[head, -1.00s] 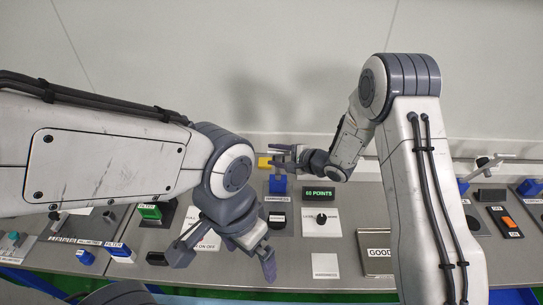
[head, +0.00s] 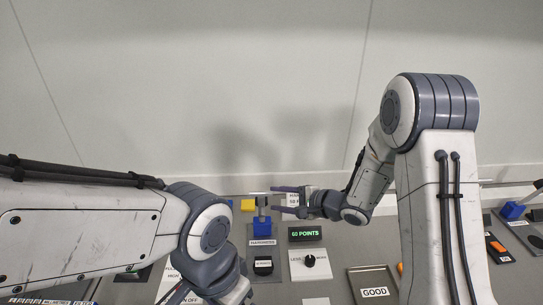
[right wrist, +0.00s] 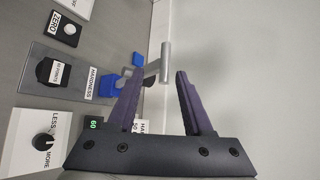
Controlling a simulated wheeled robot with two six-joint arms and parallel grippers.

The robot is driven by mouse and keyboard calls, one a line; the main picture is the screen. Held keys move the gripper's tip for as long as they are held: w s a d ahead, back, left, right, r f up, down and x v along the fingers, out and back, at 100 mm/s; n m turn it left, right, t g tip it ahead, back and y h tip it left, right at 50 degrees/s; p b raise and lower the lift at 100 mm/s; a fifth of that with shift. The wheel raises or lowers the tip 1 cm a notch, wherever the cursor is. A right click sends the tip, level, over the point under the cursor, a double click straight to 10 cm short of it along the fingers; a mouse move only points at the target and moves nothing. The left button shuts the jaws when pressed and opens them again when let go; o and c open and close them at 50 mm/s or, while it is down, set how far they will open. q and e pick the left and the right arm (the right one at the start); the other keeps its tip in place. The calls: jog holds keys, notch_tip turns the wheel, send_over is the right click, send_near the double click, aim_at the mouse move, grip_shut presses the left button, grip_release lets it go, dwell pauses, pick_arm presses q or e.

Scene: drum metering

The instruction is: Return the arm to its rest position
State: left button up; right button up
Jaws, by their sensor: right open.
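My right gripper (head: 276,200) is open, with its fingers pointing left just right of the grey lever handle (head: 262,202) of the hardness device. The handle rises from a blue base (head: 262,228). In the right wrist view the two dark fingers (right wrist: 159,72) stand apart with nothing held between them, and the grey handle (right wrist: 165,62) shows beyond the gap. I cannot tell whether a finger touches it. My left arm crosses the lower left. Its gripper is mostly cut off at the bottom edge, and its jaws cannot be judged.
A green-lit display (head: 305,233) reads 60 POINTS. A LESS/MORE knob (head: 309,261) and a black knob (head: 263,265) sit on the console in front. A GOOD tray (head: 353,283) is at the front right. The wall behind is bare.

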jog(key=s+f+n+g+h+b, duration=0.1)
jog(key=s+n+g+h+b, duration=0.3)
jog(key=s+n, duration=0.6)
jog(key=s+f+n+g+h+b, duration=0.2)
jog(key=s+n, duration=0.8)
jog(key=s, duration=1.2)
jog(key=g+h+b, duration=0.2)
jog(key=h+b, duration=0.1)
jog(key=shift+s+n, duration=0.3)
jog(key=shift+s, duration=0.05)
